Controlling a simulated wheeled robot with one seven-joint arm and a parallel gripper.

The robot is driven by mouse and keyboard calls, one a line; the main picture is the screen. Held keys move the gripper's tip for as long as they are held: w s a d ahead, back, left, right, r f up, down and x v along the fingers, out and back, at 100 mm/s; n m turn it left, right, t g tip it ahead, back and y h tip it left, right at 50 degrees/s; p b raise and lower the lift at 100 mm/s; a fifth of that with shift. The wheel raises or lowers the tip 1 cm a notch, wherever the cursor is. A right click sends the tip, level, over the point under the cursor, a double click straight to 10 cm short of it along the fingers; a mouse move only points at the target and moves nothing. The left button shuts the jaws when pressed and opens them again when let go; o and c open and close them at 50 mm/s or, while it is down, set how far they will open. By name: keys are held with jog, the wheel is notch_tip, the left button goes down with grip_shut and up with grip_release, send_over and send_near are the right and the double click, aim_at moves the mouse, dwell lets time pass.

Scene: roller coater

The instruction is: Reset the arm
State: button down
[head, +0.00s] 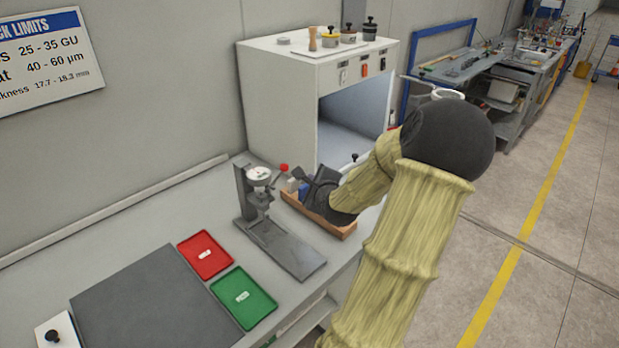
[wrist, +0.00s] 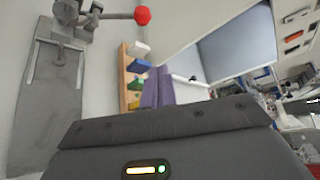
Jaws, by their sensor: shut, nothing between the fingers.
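My arm (head: 395,245) in its yellowish ribbed sleeve reaches up from the bottom of the head view, bends at a dark elbow, and comes back down to the left. My dark gripper (head: 309,186) is over the wooden tray (head: 345,232) on the bench. It is shut and holds nothing. The arm hides part of the tray, and I cannot tell whether the gripper touches it. In the wrist view my grey gripper housing fills the bottom, and the tray (wrist: 123,75) with coloured blocks lies just beyond it.
A dial gauge stand (head: 258,178) with a red knob (wrist: 142,15) stands left of the gripper. A white open-fronted cabinet (head: 280,100) is behind. A red tray (head: 204,243), a green tray (head: 243,312) and a dark mat (head: 150,305) lie nearer. Open floor (head: 545,160) is at right.

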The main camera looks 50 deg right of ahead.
jog(key=shift+s+a+r, duration=0.1)
jog(key=shift+s+a, duration=0.05)
jog(key=shift+s, duration=0.25)
dwell(0.3)
jog(key=w+a+f+n+g+y, duration=0.2)
jog(key=a+f+n+y, duration=0.1)
jog(key=a+n, duration=0.55)
jog(key=w+a+f+n+g+y, duration=0.25)
jog(key=a+n, duration=0.35)
jog(key=a, duration=0.6)
jog(key=s+a+n+g+y, duration=0.1)
jog(key=s+a+n+g, duration=0.1)
jog(key=s+a+n, duration=0.3)
jog(key=s+a+n+g+y, duration=0.1)
jog(key=s+a+n, duration=0.4)
jog(key=a+n, duration=0.6)
jog(key=shift+s+a+r+g, duration=0.2)
jog(key=shift+a+g, duration=0.55)
jog(key=shift+a, duration=0.5)
jog(key=shift+s, duration=0.1)
